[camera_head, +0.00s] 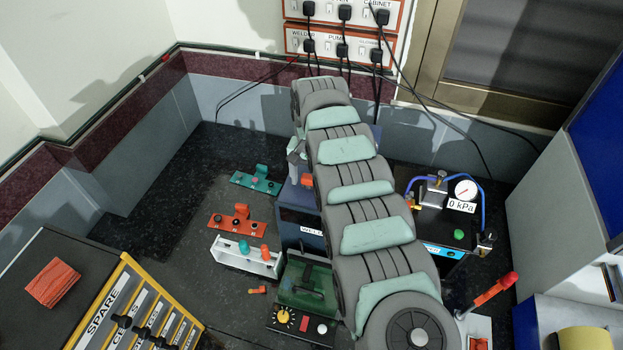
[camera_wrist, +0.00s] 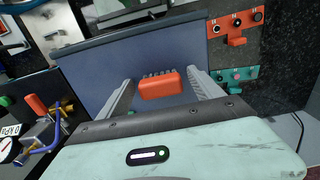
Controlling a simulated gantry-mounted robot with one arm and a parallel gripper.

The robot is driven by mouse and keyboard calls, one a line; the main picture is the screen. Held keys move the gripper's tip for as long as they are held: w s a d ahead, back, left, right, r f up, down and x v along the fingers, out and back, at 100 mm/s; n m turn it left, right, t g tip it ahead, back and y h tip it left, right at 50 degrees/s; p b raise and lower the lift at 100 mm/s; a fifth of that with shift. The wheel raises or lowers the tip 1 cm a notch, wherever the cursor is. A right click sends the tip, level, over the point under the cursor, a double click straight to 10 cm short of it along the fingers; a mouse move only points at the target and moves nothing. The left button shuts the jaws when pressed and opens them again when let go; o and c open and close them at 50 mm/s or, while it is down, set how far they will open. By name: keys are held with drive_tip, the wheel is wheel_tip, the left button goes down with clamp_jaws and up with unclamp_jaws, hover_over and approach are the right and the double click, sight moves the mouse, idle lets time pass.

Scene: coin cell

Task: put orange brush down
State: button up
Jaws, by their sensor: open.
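The orange brush (camera_wrist: 160,85), with a row of dark bristles along its far edge, lies over the blue top of the welder box (camera_wrist: 85,65) in the wrist view. My gripper (camera_wrist: 161,77) is open, with one finger on each side of the brush and a visible gap on both sides. Whether the brush touches the box top cannot be told for certain. In the head view a small orange part of the brush (camera_head: 306,181) shows beside my arm, above the welder box (camera_head: 302,238). My arm hides most of that area.
A teal switch panel (camera_head: 256,182) and an orange switch panel (camera_head: 240,222) lie left of the welder. A green press (camera_head: 306,285) stands in front. The gauge unit (camera_head: 463,207) with blue hoses stands right of my arm.

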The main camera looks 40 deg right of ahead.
sight(311, 178)
wheel_tip(311, 178, up, 12)
drive_tip(key=b, duration=0.1)
drive_tip(key=shift+r, duration=0.15)
idle(0.3)
